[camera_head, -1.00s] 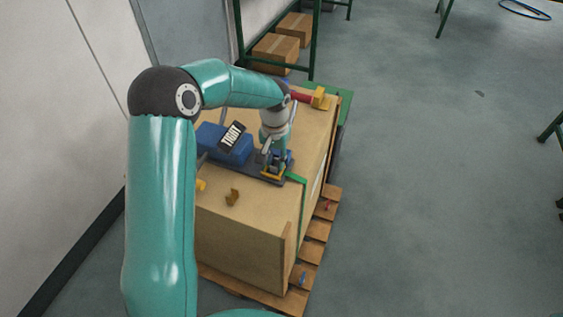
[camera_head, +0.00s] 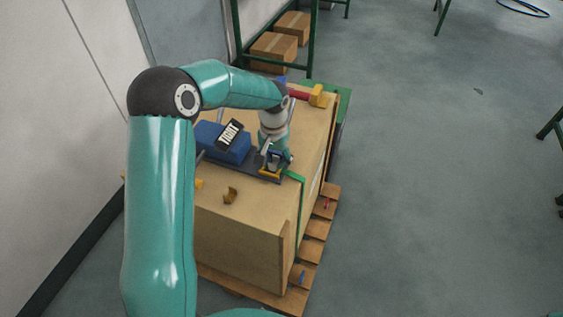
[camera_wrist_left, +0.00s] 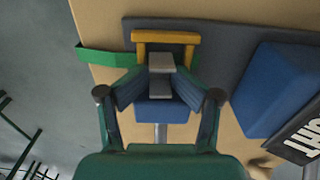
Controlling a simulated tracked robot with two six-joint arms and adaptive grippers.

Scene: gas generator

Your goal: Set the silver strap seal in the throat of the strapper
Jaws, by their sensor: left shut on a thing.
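The strapper (camera_head: 222,143) lies on top of the wooden crate, with a blue body, a dark base plate and a black-and-white label. Its yellow frame (camera_head: 269,172) is at the right end of the plate; this frame (camera_wrist_left: 165,37) also shows in the left wrist view. My left gripper (camera_head: 273,158) points down at this end. In the left wrist view its fingers (camera_wrist_left: 160,84) are closed on a small grey piece, which looks like the silver strap seal (camera_wrist_left: 161,62), close beside the yellow frame. I cannot tell whether the seal touches the throat. My right gripper is out of view.
A green strap (camera_head: 301,205) runs over the crate (camera_head: 245,218) and down its side. A small brown-yellow clip (camera_head: 231,196) lies on the crate top. A red and yellow tool (camera_head: 318,95) is at the far end. The crate stands on a pallet (camera_head: 314,245).

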